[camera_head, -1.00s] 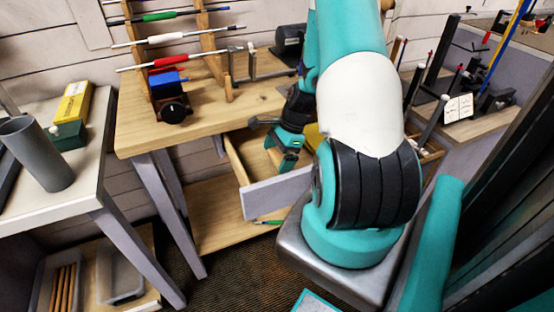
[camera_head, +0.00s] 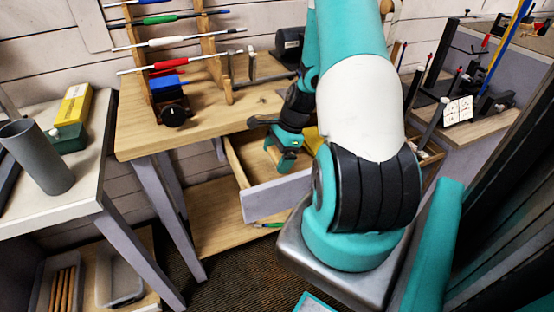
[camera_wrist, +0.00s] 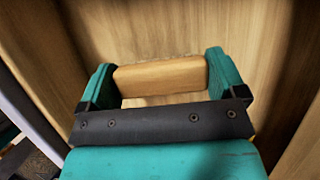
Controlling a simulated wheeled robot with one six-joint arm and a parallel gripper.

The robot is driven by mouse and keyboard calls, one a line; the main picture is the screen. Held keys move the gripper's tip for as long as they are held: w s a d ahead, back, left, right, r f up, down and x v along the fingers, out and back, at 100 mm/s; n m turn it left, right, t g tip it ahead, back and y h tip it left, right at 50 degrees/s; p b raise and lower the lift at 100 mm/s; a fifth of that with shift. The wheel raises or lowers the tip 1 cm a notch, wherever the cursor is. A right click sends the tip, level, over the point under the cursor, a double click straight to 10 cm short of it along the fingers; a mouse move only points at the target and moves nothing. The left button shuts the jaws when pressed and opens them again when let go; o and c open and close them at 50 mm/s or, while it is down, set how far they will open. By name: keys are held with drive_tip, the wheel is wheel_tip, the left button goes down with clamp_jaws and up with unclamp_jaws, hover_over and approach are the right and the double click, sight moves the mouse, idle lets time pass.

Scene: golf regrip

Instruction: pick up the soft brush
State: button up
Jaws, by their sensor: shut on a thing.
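The soft brush shows in the wrist view as a pale wooden block (camera_wrist: 160,76) held crosswise between the two teal fingers. The pale wooden drawer interior (camera_wrist: 180,30) surrounds my gripper in the wrist view.
The drawer's walls stand close around my gripper. The wooden bench top (camera_head: 215,112) is above and behind, with a rack of golf shafts and a vise (camera_head: 170,103). A yellow thing (camera_head: 312,137) is near the drawer's right side. A white table (camera_head: 85,170) stands at left.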

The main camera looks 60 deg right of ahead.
sight(277, 153)
wheel_tip(277, 153, up, 18)
drive_tip(key=p, duration=0.1)
drive_tip(key=shift+r, duration=0.15)
